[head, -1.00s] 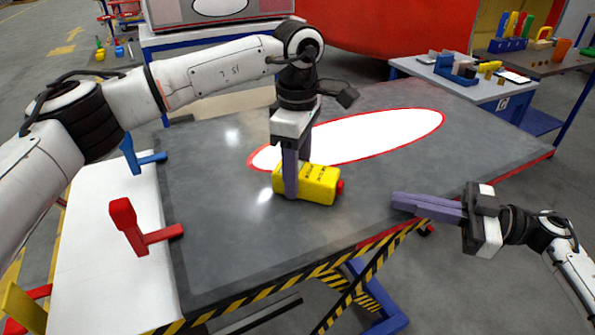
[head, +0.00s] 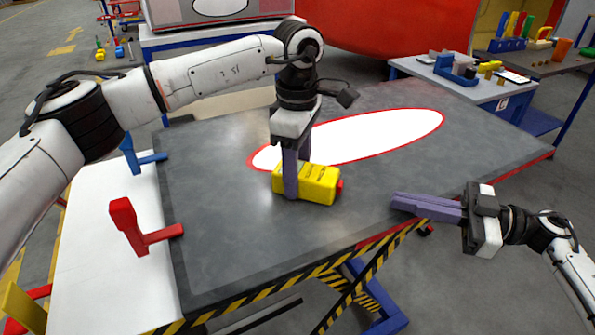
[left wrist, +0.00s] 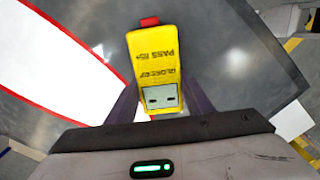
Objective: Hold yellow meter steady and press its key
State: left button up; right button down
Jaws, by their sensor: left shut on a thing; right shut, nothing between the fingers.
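The yellow meter (head: 318,186) lies on the dark grey table top in the head view, with a red key (head: 340,186) on its right end. My left gripper (head: 291,190) comes down from above and is shut on the meter's left part. In the left wrist view the meter (left wrist: 154,62) sits between my two fingers, with dark lettering and a grey display face; the red key (left wrist: 150,21) is at its far end. My right gripper (head: 396,203) is shut and empty over the table's front right edge, pointing left towards the key with a clear gap between.
The table (head: 230,240) has a white oval with a red rim (head: 375,135) behind the meter. Red (head: 140,232) and blue (head: 140,157) brackets stand on a white surface at left. A side table (head: 480,92) with parts stands at back right. The table's middle front is clear.

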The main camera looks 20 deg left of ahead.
aim_at(362, 208)
pick_arm(q)
jog(key=shift+f, duration=0.15)
